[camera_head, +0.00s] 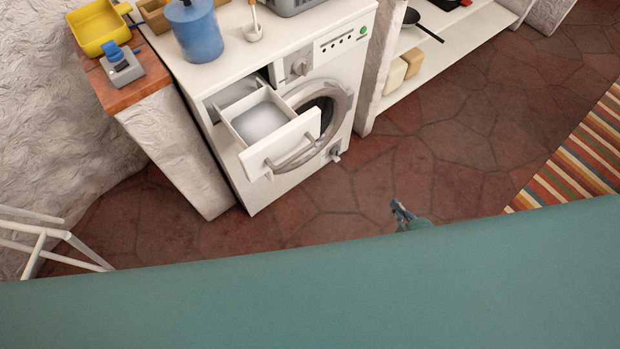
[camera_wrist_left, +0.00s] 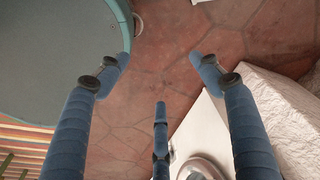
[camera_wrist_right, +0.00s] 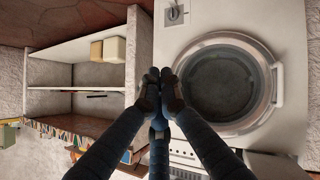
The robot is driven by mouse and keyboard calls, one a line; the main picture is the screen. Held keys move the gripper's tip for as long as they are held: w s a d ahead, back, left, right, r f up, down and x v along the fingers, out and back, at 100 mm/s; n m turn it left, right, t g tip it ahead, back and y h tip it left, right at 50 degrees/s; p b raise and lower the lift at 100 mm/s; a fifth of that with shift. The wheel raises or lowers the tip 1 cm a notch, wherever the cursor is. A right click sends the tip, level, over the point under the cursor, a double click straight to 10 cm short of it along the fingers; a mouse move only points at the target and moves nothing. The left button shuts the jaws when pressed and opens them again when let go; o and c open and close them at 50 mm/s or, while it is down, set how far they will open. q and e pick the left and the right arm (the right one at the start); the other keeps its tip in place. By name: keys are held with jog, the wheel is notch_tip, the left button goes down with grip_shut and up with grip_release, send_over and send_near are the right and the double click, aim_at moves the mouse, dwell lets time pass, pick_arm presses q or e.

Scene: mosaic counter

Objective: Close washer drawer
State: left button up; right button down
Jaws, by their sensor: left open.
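The washer drawer (camera_head: 288,141) is pulled out from the upper left of the white washing machine (camera_head: 336,50). It is white, with a grey bar handle on its front and a pale tray inside. My right gripper (camera_head: 405,213) shows small in the head view, over the floor to the right of the drawer and apart from it. In the right wrist view its fingers (camera_wrist_right: 160,76) are together, with nothing seen between them, in front of the round washer door (camera_wrist_right: 220,84). My left gripper (camera_wrist_left: 159,66) has its fingers spread and empty above the floor; it is not seen in the head view.
A blue canister (camera_head: 195,34) stands on the washer top. A yellow container (camera_head: 98,27) and a grey-blue device (camera_head: 121,68) are on the wooden ledge at left. An open shelf (camera_head: 440,50) is right of the washer. The stone floor (camera_head: 450,140) before it is clear.

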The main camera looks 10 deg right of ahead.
pick_arm(q)
jog(key=w+d+r+t+b, duration=0.1)
jog(key=w+b, duration=0.6)
jog(key=b, duration=0.3)
pick_arm(e)
jog(key=w+a+r+n+t+y, duration=0.25)
jog(key=w+r+n+y, duration=0.2)
jog(key=r, duration=0.35)
jog(key=w+a+r+n+t+y, duration=0.1)
jog(key=w+r+n+t+y, duration=0.2)
jog(key=w+r+n, duration=0.4)
jog(key=s+a+r+n+g+y+b, duration=1)
jog(key=s+a+n+g+y, duration=0.15)
jog(key=s+n, duration=0.35)
pick_arm(q)
jog(key=w+v, duration=0.2)
jog(key=v, duration=0.7)
jog(key=shift+s+r+t, duration=0.15)
jog(key=shift+r+t, duration=0.2)
jog(key=shift+t, duration=0.05)
pick_arm(e)
jog(key=w+a+r, duration=0.1)
jog(key=w+a, duration=0.2)
jog(key=a, duration=0.2)
jog(key=w+a+r+n+h, duration=0.1)
jog(key=w+a, duration=0.2)
jog(key=a, duration=0.3)
jog(key=shift+w+a+g, duration=0.3)
jog(key=shift+w+g, duration=0.05)
jog(key=shift+g, duration=0.05)
